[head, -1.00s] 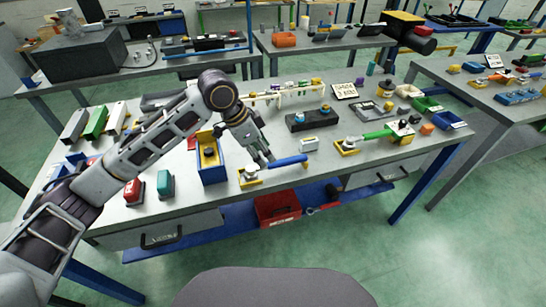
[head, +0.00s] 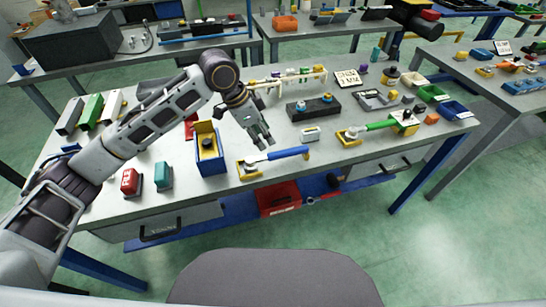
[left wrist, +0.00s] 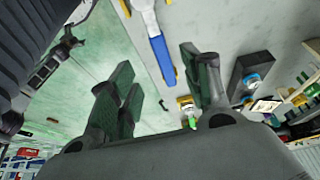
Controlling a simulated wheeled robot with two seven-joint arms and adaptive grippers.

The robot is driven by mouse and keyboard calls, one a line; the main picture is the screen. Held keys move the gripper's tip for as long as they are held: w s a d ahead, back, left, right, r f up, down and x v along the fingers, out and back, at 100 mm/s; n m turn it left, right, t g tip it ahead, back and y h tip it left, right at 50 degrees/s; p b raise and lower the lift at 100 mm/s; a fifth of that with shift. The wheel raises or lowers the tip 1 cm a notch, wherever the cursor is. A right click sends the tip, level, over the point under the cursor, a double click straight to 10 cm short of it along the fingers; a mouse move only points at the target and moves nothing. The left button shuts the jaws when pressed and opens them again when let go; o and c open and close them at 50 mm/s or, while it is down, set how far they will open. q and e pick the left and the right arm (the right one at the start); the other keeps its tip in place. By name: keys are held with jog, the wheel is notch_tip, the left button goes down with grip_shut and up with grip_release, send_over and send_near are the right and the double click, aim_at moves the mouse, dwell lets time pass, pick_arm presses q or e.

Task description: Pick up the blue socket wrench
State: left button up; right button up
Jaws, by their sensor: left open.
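The blue socket wrench (head: 286,153) lies flat on the workbench near its front edge, its head end at the left in a yellow holder (head: 246,169) and a yellow stop at its right end. My left gripper (head: 265,144) is open and empty, above and slightly behind the wrench, apart from it. In the left wrist view the blue handle (left wrist: 162,60) shows beyond the open fingers (left wrist: 160,90), not between the pads. What looks like my right gripper (left wrist: 70,41) is small and dark at the left of that view; its jaws are unclear.
A blue and yellow box (head: 211,160) stands left of the wrench, with a red button box (head: 130,182) and a teal one (head: 163,177) farther left. A small labelled block (head: 310,135) is behind it. A green-handled tool (head: 380,125) lies to the right.

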aim_at(274, 154)
pick_arm(q)
jog(key=x, duration=0.3)
jog(key=shift+d+f, duration=0.15)
jog(key=shift+f, duration=0.1)
jog(key=x, duration=0.2)
jog(key=shift+d+f, duration=0.1)
jog(key=shift+f, duration=0.3)
jog(key=shift+d+f, duration=0.15)
jog(key=shift+f, duration=0.15)
jog(key=shift+x, duration=2.45)
jog(key=shift+w+f, duration=0.1)
jog(key=shift+f, duration=0.1)
pick_arm(e)
jog(key=shift+w, duration=0.85)
